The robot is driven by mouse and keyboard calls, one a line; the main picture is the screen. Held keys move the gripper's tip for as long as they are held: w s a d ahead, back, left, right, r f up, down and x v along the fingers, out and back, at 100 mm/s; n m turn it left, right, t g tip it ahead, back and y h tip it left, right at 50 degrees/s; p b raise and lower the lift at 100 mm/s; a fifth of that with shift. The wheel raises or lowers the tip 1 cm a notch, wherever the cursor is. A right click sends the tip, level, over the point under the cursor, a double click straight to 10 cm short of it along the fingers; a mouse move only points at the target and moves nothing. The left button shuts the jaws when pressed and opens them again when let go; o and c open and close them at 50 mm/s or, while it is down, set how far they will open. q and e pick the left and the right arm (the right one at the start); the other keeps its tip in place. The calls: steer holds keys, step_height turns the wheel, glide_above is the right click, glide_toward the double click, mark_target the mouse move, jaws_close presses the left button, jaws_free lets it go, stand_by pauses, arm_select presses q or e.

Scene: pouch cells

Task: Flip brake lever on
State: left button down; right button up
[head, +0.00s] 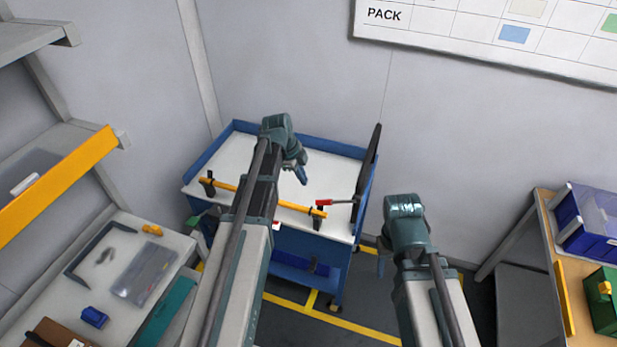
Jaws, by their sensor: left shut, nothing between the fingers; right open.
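The brake lever (338,201) has a red grip and a thin dark rod. It lies roughly level at the right front of a blue cart (312,143) with a white top, its red end pointing left. My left gripper (302,178) is shut and empty above the cart's white top, up and to the left of the red grip and apart from it. My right gripper (381,267) is open and empty, to the right of the cart and lower in the picture; my own arm partly hides it.
A yellow bar (297,207) on dark brackets runs along the cart's front edge, close to the lever. A dark upright panel (368,165) stands at the cart's right side. A bench (122,235) is at left, a table (547,225) with bins at right.

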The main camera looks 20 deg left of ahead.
arm_select(q)
steer(key=v, duration=0.1)
steer(key=p+v, duration=0.1)
steer(key=shift+s+a+r, duration=0.1)
steer(key=shift+a+r, duration=0.25)
arm_select(e)
step_height(320, 180, up, 2)
steer(key=shift+r, duration=0.25)
arm_select(q)
steer(key=s+d+f+n+y+b, duration=0.1)
steer(key=s+d+f+n+b, duration=0.1)
steer(key=s+d, duration=0.4)
steer(key=s+d+f+n+g+y+b, duration=0.1)
steer(key=s+d+f+n+b, duration=0.2)
steer(key=s+d+n, duration=0.4)
steer(key=s+d+f+n+g+y+b, duration=0.1)
steer(key=s+d+f+n+b, duration=0.2)
steer(key=s, duration=0.5)
steer(key=d+f+n, duration=0.1)
steer(key=d+n, duration=0.1)
steer(key=d, duration=0.1)
steer(key=shift+s+d+f+y, duration=0.25)
steer(key=shift+s+d+y, duration=0.05)
steer(key=shift+s+y, duration=0.1)
arm_select(e)
step_height(320, 180, down, 9)
steer(key=shift+r, duration=0.2)
arm_select(q)
steer(key=shift+a, duration=0.1)
